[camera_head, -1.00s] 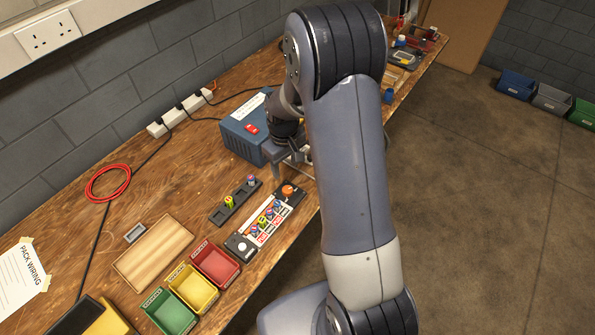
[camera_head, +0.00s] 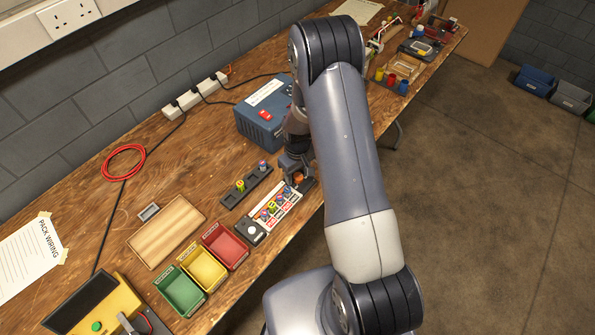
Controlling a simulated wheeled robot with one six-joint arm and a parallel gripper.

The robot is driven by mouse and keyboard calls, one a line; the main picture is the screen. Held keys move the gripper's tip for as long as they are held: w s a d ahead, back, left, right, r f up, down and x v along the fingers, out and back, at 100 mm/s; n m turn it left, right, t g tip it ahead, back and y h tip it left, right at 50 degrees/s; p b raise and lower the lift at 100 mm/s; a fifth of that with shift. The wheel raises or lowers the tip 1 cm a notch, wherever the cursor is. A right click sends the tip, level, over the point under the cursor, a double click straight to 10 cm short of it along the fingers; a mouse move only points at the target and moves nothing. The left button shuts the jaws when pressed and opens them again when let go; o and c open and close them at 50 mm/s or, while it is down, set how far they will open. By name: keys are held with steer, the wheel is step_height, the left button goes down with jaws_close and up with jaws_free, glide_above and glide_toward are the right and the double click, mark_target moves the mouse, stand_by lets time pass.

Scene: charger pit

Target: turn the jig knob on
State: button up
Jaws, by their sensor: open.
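The jig (camera_head: 272,207) is a long dark block with a white labelled panel on the workbench, holding several small coloured cells in a row. An orange knob (camera_head: 298,178) is at its far right end, and a white round part (camera_head: 251,230) is at its near left end. My gripper (camera_head: 297,172) points down over the orange knob end, open. The knob shows partly below the gripper. I cannot tell whether the fingers stand around it or touch it. The knob's pointer direction is too small to read.
A blue box with a red switch (camera_head: 262,113) stands just behind my gripper. A dark rack (camera_head: 246,187) with coloured cells lies left of the jig. Red (camera_head: 226,246), yellow (camera_head: 203,267) and green (camera_head: 180,291) bins and a wooden board (camera_head: 166,232) are nearer.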

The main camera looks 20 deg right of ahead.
steer(key=shift+c, duration=0.4)
steer(key=c, duration=0.9)
steer(key=shift+f, duration=0.1)
